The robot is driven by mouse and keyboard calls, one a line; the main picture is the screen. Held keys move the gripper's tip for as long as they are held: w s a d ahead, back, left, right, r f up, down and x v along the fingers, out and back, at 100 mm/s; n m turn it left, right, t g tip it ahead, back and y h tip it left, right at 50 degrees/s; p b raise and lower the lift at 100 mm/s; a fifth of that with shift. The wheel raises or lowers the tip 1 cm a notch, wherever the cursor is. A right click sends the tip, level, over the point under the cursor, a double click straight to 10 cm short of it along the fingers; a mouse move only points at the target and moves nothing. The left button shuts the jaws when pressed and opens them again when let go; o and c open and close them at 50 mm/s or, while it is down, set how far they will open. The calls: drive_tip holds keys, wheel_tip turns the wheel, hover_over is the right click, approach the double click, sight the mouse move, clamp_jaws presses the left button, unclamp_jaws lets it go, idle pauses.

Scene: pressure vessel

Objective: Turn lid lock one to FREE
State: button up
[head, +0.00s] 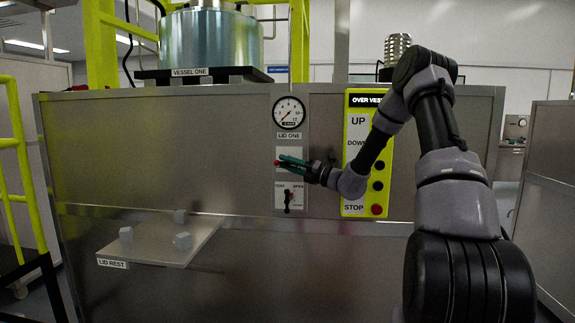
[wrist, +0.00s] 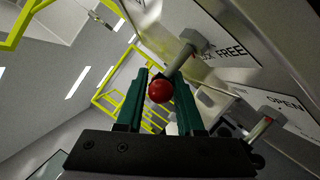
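Lid lock one shows in the wrist view as a grey lever (wrist: 183,55) with a red ball knob (wrist: 160,91), beside a white plate (wrist: 232,47) reading FREE and partly LOCK. In the head view the red knob (head: 277,162) is at the left of the plate under the LID ONE label (head: 289,136). My gripper (head: 284,160) is at the knob, its green fingers on either side of it in the wrist view (wrist: 162,85). The gap is about the knob's width; I cannot tell whether both fingers touch it. The lever's setting is unclear.
A second lever (head: 288,199) with an OPEN plate sits just below, close to my gripper. A gauge (head: 288,113) is above. The yellow pendant panel (head: 355,143) stands at the right, partly behind my arm. The lid rest shelf (head: 150,250) juts out at lower left.

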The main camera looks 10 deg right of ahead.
clamp_jaws()
drive_tip(key=shift+r, duration=0.15)
